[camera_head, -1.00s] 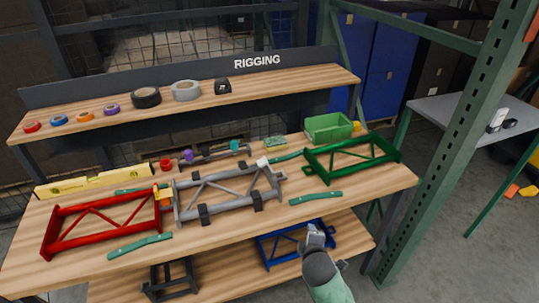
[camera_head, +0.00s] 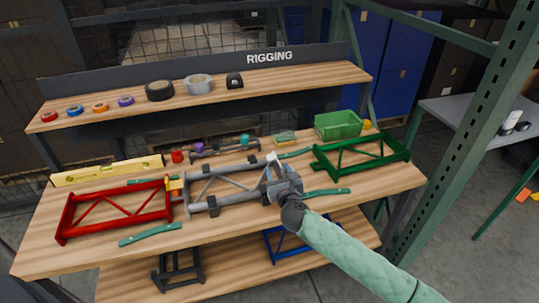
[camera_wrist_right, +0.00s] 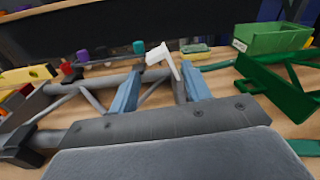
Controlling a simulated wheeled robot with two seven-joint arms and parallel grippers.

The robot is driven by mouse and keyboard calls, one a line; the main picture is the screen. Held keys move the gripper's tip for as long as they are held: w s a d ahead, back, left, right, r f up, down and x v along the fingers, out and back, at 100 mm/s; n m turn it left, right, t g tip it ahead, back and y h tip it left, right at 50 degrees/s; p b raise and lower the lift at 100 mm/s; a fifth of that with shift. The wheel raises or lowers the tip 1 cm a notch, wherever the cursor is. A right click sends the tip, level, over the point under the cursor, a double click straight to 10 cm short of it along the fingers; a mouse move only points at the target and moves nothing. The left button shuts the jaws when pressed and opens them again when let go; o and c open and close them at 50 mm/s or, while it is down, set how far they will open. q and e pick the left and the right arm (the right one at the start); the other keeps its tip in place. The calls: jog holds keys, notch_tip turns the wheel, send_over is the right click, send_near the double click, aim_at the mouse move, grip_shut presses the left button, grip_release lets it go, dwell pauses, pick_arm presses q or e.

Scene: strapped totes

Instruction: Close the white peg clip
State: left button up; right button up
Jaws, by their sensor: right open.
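The white peg clip (camera_head: 273,159) is at the right end of the grey truss frame (camera_head: 229,196). In the right wrist view the clip (camera_wrist_right: 163,56) shows as a white flap raised at an angle with a thin arm running down. My right gripper (camera_head: 279,180) is at that end of the grey frame, partly covering it in the head view. In the right wrist view its two blue fingers (camera_wrist_right: 162,88) are apart, with the clip beyond and between them. Nothing is seen gripped. Whether a finger touches the clip cannot be told. My left gripper is not in view.
A red truss frame (camera_head: 115,212) with an orange-yellow clip (camera_head: 175,184) lies left. A green truss frame (camera_head: 362,153) and green bin (camera_head: 338,124) are right. A yellow level (camera_head: 107,170) is behind. A green upright post (camera_head: 465,150) stands right.

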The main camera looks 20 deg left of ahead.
aim_at(272, 160)
jog(key=n, duration=0.1)
jog(key=w+a+n+y, duration=0.1)
jog(key=n, duration=0.1)
jog(key=shift+w+a+r, duration=0.15)
jog(key=shift+w+a, duration=0.05)
jog(key=p+x, duration=0.1)
jog(key=x, duration=0.4)
jog(key=shift+w+a, duration=0.15)
jog(key=shift+a, duration=0.05)
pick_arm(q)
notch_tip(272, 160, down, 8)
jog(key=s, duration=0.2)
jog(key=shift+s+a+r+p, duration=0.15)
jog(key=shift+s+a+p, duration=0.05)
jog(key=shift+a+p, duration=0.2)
pick_arm(e)
jog(key=shift+x, duration=1)
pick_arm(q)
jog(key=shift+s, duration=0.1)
pick_arm(e)
jog(key=shift+d, duration=0.1)
jog(key=c, duration=0.9)
